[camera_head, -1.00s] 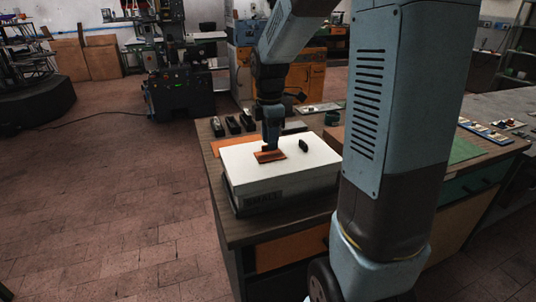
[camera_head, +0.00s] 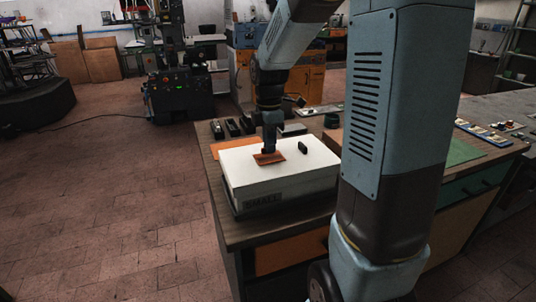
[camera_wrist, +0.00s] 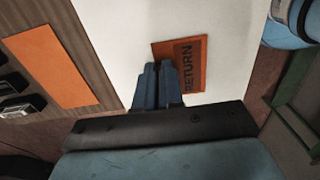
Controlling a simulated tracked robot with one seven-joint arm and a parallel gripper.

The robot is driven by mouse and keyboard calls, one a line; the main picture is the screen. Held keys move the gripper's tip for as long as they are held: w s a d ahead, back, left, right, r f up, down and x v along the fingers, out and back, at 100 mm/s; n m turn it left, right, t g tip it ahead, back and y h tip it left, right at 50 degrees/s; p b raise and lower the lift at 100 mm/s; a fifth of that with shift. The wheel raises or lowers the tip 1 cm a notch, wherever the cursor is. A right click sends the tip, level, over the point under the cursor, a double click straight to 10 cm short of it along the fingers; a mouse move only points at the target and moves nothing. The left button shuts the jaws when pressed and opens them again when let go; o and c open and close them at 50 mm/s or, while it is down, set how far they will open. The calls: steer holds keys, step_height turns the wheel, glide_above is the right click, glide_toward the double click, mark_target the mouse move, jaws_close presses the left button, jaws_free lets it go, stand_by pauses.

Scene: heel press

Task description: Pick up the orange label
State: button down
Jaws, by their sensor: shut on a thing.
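The orange label (camera_head: 269,158) shows above the white top of a box (camera_head: 312,160). In the wrist view the label (camera_wrist: 190,68) carries the dark word "RETURN", and its left part is hidden behind my fingers. My gripper (camera_head: 268,150) points down at the label. In the wrist view my gripper (camera_wrist: 158,72) has its two fingers close together, shut on the label's edge. I cannot tell whether the label touches the box top or hangs just above it.
A small black object (camera_head: 303,147) stands on the box. A plain orange sheet (camera_wrist: 48,64) lies on the wooden bench (camera_head: 226,222) beside it. Several dark blocks (camera_head: 233,127) stand behind the box. A green mat (camera_head: 464,152) lies at the right.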

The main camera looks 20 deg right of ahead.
steer(key=shift+r, duration=0.55)
step_height(320, 180, up, 3)
steer(key=shift+s+d+f, duration=0.1)
steer(key=shift+f, duration=0.1)
steer(key=s+d+r, duration=0.8)
steer(key=s+r, duration=0.3)
steer(key=r, duration=0.1)
steer(key=shift+r, duration=0.15)
